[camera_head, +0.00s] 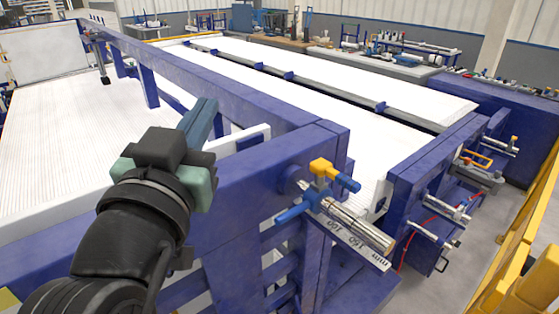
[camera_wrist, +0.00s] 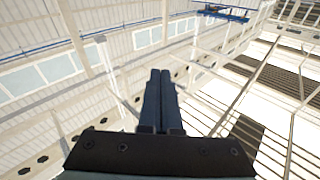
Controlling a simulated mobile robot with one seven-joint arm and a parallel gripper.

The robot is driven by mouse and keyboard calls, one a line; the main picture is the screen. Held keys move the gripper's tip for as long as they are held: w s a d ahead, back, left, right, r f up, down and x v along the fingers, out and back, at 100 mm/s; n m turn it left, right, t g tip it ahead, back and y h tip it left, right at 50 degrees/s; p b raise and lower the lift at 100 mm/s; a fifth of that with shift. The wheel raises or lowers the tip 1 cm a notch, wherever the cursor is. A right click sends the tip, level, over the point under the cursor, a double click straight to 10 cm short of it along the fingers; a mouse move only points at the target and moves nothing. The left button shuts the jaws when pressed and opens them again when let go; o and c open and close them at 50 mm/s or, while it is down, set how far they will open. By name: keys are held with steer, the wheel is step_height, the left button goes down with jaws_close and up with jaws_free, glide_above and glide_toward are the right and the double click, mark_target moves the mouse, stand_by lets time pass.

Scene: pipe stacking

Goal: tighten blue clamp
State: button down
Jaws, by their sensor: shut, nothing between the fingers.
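The blue clamp with a yellow block (camera_head: 321,168) sits at the front corner of the blue frame, above a shiny metal cylinder (camera_head: 357,227). One blue handle (camera_head: 344,181) points right, and another blue part (camera_head: 294,212) points to lower left. My gripper (camera_head: 208,108) is left of the clamp, apart from it, with its fingers pointing up and away. In the wrist view my gripper's two fingers (camera_wrist: 161,75) lie side by side, shut and empty. The wrist view faces the hall's roof and walls, and the clamp is not in it.
The blue frame's front beam (camera_head: 240,190) runs below and beside my gripper. A ruler plate (camera_head: 345,243) lies beside the cylinder. More metal cylinders (camera_head: 448,207) stick out of the right blue post. A yellow railing (camera_head: 520,240) stands at the right. The white pipe beds stretch behind.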

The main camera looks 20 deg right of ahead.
step_height(320, 180, down, 8)
steer(key=s+d+f+m+g+h, duration=0.1)
steer(key=d+m+g+h, duration=0.15)
steer(key=g+h, duration=0.2)
steer(key=m+g+h, duration=0.4)
steer(key=m+g, duration=0.2)
steer(key=g, duration=0.1)
glide_toward(343, 185)
steer(key=shift+n, duration=0.25)
steer(key=p+x, duration=0.1)
steer(key=p, duration=0.1)
steer(key=p+x, duration=0.4)
steer(key=shift+d+r+p, duration=0.2)
steer(key=shift+r+p, duration=0.05)
steer(key=shift+p, duration=0.05)
steer(key=shift+w+d+f+p, duration=0.2)
steer(key=shift+w+d+p, duration=0.15)
steer(key=shift+d, duration=0.3)
